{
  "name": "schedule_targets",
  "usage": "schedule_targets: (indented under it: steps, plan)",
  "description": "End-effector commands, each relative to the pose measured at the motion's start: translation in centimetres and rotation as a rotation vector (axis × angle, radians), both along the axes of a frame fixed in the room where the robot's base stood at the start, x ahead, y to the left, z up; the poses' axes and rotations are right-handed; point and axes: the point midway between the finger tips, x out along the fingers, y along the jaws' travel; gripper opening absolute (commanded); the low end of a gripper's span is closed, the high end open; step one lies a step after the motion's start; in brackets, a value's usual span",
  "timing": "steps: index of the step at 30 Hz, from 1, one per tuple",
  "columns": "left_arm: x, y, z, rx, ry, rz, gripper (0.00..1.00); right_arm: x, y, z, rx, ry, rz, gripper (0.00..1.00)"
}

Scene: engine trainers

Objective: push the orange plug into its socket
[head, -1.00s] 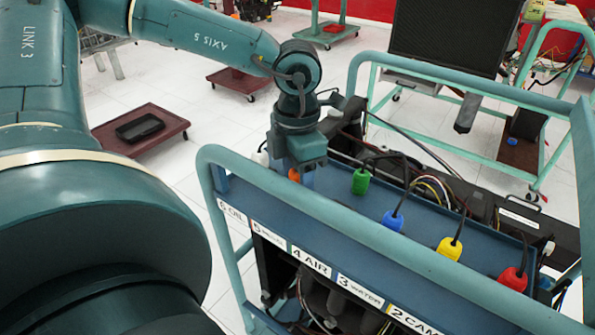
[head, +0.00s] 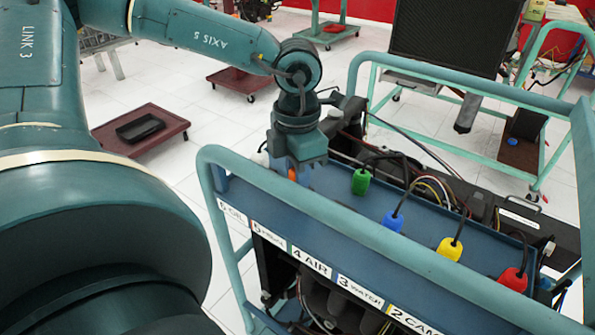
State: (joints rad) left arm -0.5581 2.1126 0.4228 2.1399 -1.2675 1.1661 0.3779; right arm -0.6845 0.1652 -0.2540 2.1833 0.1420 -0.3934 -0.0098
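The orange plug (head: 292,174) shows only as a small patch below the jaws of my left gripper (head: 300,165), at the left part of the blue panel (head: 335,195) on the engine trainer. The jaws hide most of the plug and its socket. I cannot tell whether they are closed on it or how deep the plug sits. My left arm comes in from the left and the gripper points down at the panel. My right gripper is not in view.
Green (head: 361,182), blue (head: 393,220), yellow (head: 449,249) and red (head: 513,279) plugs with black cables stand along the panel to the right. A teal tube rail (head: 300,195) runs in front of the panel. Dark cables lie behind it.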

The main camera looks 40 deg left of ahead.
Motion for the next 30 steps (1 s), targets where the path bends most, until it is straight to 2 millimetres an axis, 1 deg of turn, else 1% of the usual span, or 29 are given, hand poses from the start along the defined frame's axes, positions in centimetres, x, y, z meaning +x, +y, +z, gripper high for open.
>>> schedule_targets:
  steps: [5,8,11,17,18,24,27,30]
  plan:
    - [0.1,0.0,1.7,0.001,-0.006,0.000,0.01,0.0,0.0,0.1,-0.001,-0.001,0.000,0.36]
    - [0.2,0.0,3.7,0.001,-0.008,0.000,0.01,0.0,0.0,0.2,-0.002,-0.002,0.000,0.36]
    - [0.2,0.0,6.5,0.002,-0.011,0.001,0.01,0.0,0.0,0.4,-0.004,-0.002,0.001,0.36]
    - [0.2,0.0,12.9,0.003,-0.009,0.002,0.01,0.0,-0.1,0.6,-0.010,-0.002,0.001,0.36]
    - [0.1,0.0,14.2,0.003,-0.009,0.001,0.01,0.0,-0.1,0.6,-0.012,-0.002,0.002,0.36]
    - [0.1,0.0,20.2,0.003,-0.007,0.000,0.01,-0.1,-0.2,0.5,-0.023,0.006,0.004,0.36]
    - [0.1,0.0,22.7,0.003,-0.004,0.001,0.01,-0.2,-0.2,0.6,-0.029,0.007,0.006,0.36]
    - [0.1,0.0,24.7,0.002,-0.004,0.001,0.01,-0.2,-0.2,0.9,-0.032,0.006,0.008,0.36]
